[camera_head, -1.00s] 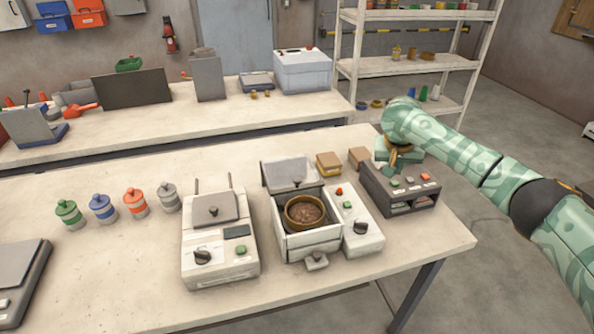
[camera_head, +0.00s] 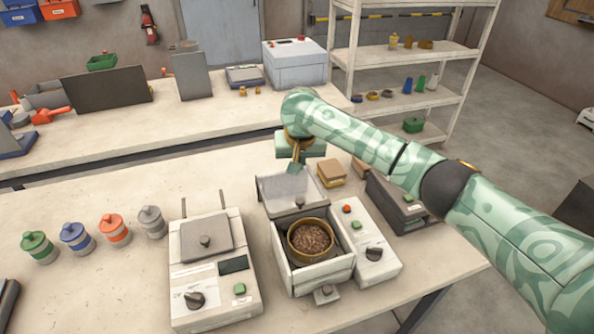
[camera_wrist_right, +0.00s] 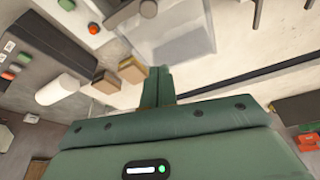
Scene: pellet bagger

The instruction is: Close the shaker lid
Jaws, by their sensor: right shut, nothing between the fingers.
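The shaker (camera_head: 330,262) is a white box on the near table with its grey lid (camera_head: 290,193) standing open at the back. A yellow-brown pot (camera_head: 310,240) of brown pellets sits inside it. My right gripper (camera_head: 297,168) is just above and behind the lid's back edge, fingers pointing down. In the right wrist view its fingers (camera_wrist_right: 160,84) are together and empty, next to the pale lid panel (camera_wrist_right: 180,40). Whether they touch the lid I cannot tell. My left gripper is not in view.
A second white device (camera_head: 212,270) stands left of the shaker. Two small brown boxes (camera_head: 331,173) and a dark button box (camera_head: 398,203) are on the right, partly under my right arm. Several coloured jars (camera_head: 76,240) stand at the left. A back table holds a white machine (camera_head: 295,65).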

